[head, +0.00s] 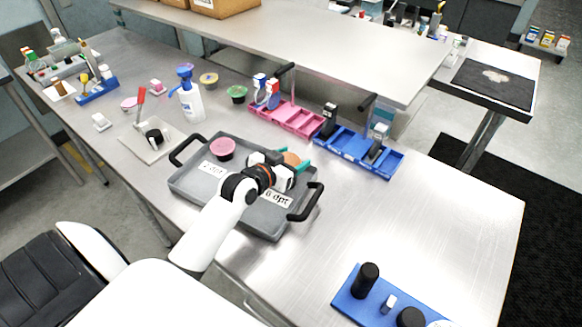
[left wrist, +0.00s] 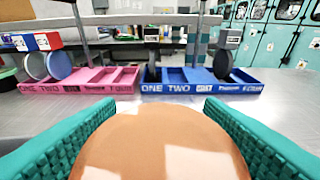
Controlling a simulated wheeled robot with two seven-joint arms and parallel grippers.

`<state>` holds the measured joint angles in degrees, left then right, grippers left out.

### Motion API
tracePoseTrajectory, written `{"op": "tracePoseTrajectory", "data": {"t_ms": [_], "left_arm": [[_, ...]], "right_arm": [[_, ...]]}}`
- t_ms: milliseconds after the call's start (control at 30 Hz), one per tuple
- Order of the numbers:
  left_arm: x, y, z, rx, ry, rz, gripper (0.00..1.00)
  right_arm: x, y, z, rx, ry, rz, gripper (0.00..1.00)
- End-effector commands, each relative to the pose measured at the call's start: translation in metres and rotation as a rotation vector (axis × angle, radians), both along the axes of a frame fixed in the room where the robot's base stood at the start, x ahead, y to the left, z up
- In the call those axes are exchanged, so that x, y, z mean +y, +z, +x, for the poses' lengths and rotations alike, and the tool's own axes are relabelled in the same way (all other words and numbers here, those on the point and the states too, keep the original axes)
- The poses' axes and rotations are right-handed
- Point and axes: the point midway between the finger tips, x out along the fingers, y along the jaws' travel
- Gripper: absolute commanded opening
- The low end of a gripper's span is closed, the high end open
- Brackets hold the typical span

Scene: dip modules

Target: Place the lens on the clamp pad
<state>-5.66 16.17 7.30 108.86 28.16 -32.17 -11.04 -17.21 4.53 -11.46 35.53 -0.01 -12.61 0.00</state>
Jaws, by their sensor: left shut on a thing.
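My left gripper (head: 288,163) is shut on an orange round lens (head: 291,158), over the far right part of the grey tray (head: 185,184). In the left wrist view the lens (left wrist: 160,145) sits between the two teal fingers. A pink round piece (head: 224,147) lies in the tray beside a white label. Beyond the tray stand a pink holder (head: 302,119) and a blue holder (head: 352,146), both with compartments. Black upright devices (head: 329,119) stand on the blue holder. I cannot tell which part is the clamp pad. My right gripper is not in view.
The grey tray has raised black handles (head: 305,202). A blue and white bottle (head: 189,96) and small coloured pots stand to the left. A blue rack (head: 350,300) with black cylinders is at the front right. The right side of the metal table (head: 440,220) is clear.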

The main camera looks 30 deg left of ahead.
Motion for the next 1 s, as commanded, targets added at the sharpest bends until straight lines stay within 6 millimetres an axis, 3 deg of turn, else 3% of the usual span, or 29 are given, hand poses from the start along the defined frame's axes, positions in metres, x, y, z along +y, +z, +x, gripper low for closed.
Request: {"op": "tracePoseTrajectory", "data": {"t_ms": [200, 633, 667, 767, 1000], "left_arm": [[0.0, -0.029, 0.0, 0.004, 0.0, 0.0, 0.41], [0.0, -0.038, 0.0, 0.001, 0.0, 0.001, 0.41], [0.0, -0.037, -0.001, 0.001, 0.0, 0.001, 0.66], [0.0, -0.037, 0.0, 0.001, 0.0, 0.0, 0.82], [0.0, -0.037, 0.0, 0.001, 0.0, 0.0, 0.84]], "right_arm": [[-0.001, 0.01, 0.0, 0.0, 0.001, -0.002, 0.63], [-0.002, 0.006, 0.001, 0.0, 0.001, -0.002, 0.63], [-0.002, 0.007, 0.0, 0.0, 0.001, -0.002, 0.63], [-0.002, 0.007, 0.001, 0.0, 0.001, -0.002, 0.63], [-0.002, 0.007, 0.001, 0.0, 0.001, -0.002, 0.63]]}}
